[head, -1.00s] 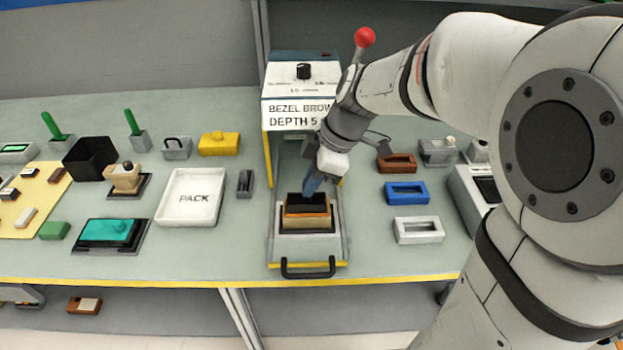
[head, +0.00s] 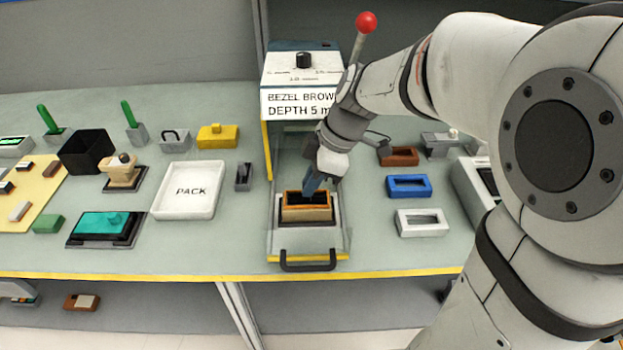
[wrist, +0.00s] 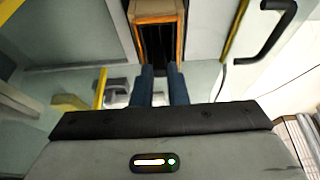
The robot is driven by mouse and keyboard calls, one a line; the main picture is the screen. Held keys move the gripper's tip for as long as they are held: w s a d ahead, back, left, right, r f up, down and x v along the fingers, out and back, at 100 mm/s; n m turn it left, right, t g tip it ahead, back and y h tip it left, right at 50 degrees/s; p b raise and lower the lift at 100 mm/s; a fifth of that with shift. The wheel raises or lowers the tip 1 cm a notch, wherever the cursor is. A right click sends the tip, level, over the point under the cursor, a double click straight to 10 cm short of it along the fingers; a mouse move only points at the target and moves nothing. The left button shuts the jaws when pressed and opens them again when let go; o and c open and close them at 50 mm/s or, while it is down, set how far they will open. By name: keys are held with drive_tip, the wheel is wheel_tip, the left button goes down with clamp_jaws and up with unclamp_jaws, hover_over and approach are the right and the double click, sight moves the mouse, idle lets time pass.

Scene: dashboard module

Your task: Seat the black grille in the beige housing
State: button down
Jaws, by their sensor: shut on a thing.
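The beige housing (head: 306,214) sits in the fixture tray under the press, with an orange-brown rim around its top; the rim also shows in the wrist view (wrist: 180,38). The black grille (wrist: 158,42) shows as a dark strip inside that rim, and as a dark patch in the head view (head: 304,198). My gripper (head: 310,188) points down over the housing's opening. Its two blue fingers (wrist: 160,72) are shut on the grille's near part. The grille appears at least partly inside the rim; its depth and lower edges are hidden.
The press (head: 300,80) with a red-knobbed lever stands just behind. A black handle (head: 308,265) is at the tray's front. A white PACK tray (head: 190,192) is left; brown, blue (head: 408,187) and white frames lie right.

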drive_tip(key=shift+f+b, duration=0.8)
drive_tip(key=shift+f, duration=0.1)
drive_tip(key=c, duration=1.3)
unclamp_jaws()
drive_tip(key=shift+r, duration=0.1)
drive_tip(key=shift+c, duration=0.2)
drive_tip(key=v, duration=0.7)
drive_tip(key=shift+r, duration=0.4)
drive_tip(key=shift+s+d+p, duration=0.1)
drive_tip(key=shift+d+p, duration=0.1)
drive_tip(key=shift+p, duration=0.1)
